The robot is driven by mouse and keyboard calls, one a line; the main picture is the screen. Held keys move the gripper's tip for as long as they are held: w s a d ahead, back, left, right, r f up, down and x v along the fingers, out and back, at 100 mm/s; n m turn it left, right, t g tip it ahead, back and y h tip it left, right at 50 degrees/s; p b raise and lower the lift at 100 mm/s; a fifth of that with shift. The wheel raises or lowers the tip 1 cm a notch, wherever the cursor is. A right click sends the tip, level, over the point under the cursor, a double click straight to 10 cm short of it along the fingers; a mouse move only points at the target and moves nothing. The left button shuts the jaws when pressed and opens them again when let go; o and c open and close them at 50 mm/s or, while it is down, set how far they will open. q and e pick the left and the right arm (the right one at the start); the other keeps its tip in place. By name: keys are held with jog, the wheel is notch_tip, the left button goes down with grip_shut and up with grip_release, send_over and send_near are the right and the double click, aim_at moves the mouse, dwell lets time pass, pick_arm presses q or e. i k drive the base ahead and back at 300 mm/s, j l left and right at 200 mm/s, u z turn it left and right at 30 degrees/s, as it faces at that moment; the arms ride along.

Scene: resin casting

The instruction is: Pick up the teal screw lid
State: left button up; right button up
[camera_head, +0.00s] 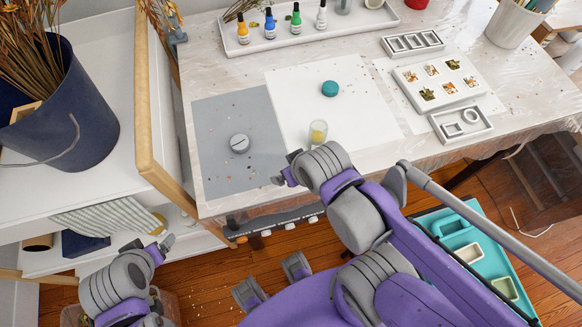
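The teal screw lid (330,88) lies on the white sheet (290,85) in the middle of the table. My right gripper (281,179) is at the table's front edge, below and left of the lid and well apart from it. Its fingers are partly hidden behind its wrist, so its opening does not show clearly. My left gripper (165,243) is low at the left, beside the white shelf and away from the table. Its opening is also unclear.
A small clear cup with yellow contents (318,132) stands between my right gripper and the lid. A bottle tray (285,42) is behind; moulds (461,122) are right. A wooden rail (147,110) borders the left.

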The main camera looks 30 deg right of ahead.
aim_at(330, 89)
jog(key=z, duration=1.5)
